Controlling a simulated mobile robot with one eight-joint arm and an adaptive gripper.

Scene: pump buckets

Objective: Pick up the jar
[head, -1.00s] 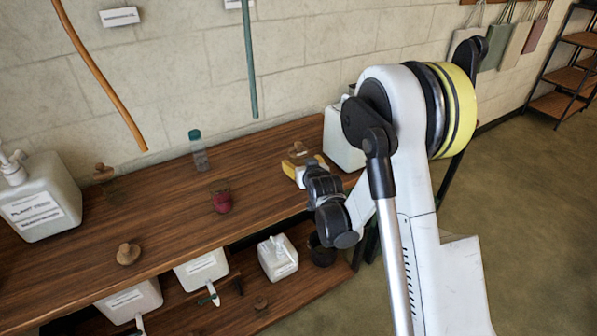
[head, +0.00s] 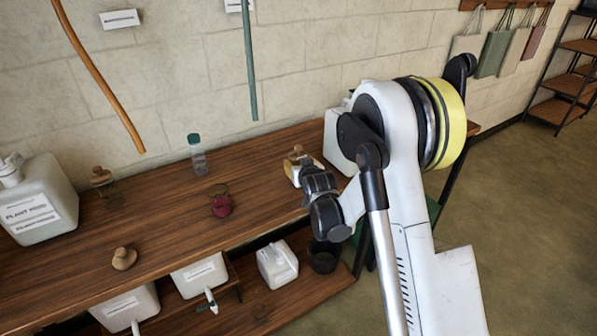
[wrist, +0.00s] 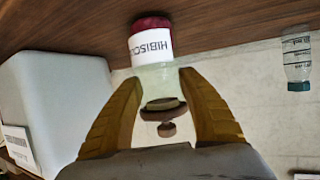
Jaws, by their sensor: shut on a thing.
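A clear glass jar (wrist: 152,77) with a HIBISCUS label, red contents and a wooden knob stopper (wrist: 166,121) stands between the yellow fingers of my gripper (wrist: 162,90) in the wrist view, which looks upside down. The fingers are shut on it around its clear upper part. In the head view, my gripper (head: 301,169) is at the right part of the wooden table, with a wooden stopper (head: 297,151) showing above it. My wrist hides much of the jar there. I cannot tell whether its base touches the table.
Another jar with red contents (head: 221,206) stands mid-table. A white jug (head: 342,140) stands just behind my gripper.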

